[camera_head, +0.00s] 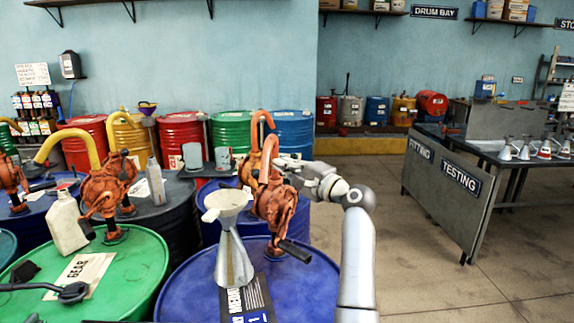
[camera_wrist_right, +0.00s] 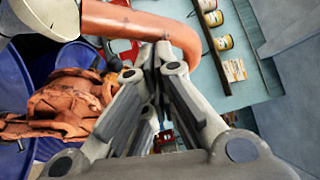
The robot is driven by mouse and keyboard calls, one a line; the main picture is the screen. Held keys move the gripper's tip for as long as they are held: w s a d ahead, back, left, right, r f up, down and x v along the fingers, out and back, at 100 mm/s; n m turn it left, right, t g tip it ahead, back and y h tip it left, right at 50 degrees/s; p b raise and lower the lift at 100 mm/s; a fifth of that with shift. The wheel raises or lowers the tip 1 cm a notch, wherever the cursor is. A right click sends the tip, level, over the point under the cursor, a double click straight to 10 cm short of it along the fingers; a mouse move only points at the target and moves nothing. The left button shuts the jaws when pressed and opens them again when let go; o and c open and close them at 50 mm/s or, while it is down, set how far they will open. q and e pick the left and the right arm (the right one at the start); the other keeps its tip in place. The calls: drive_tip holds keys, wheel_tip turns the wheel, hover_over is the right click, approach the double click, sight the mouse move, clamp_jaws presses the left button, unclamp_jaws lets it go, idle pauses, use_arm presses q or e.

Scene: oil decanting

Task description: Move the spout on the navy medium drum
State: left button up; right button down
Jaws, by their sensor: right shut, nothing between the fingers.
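The navy drum (camera_head: 190,285) stands at the front, with a rust-orange pump (camera_head: 276,205) on its top. The pump's curved orange spout (camera_head: 264,166) rises on the pump's upper left side. My right gripper (camera_head: 283,163) reaches in from the right beside the spout, its fingers shut and empty. In the right wrist view the spout (camera_wrist_right: 145,22) arches across behind the fingertips (camera_wrist_right: 155,52), and the pump body (camera_wrist_right: 65,105) shows at left. I cannot tell whether the fingers touch the spout. My left gripper is not in view.
A metal funnel can (camera_head: 232,255) and a dark label card (camera_head: 247,300) are on the navy drum. A green drum (camera_head: 125,270) with a pump and a cream jug (camera_head: 66,222) stands left. More drums stand behind. Floor at right is open before the testing bench (camera_head: 440,195).

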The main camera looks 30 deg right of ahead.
drive_tip(key=shift+a+r+h, duration=0.1)
drive_tip(key=shift+a+h, duration=0.2)
drive_tip(key=shift+w+a+m+p, duration=0.1)
drive_tip(key=shift+m+p, duration=0.2)
drive_tip(key=shift+p, duration=0.05)
drive_tip(key=w+a+h+p, duration=0.1)
drive_tip(key=w+a+p, duration=0.2)
drive_tip(key=w+a, duration=0.3)
drive_tip(key=shift+w+a+m, duration=0.3)
drive_tip(key=shift+w+a, duration=0.05)
drive_tip(key=shift+a, duration=0.2)
drive_tip(key=shift+w, duration=0.1)
idle(0.3)
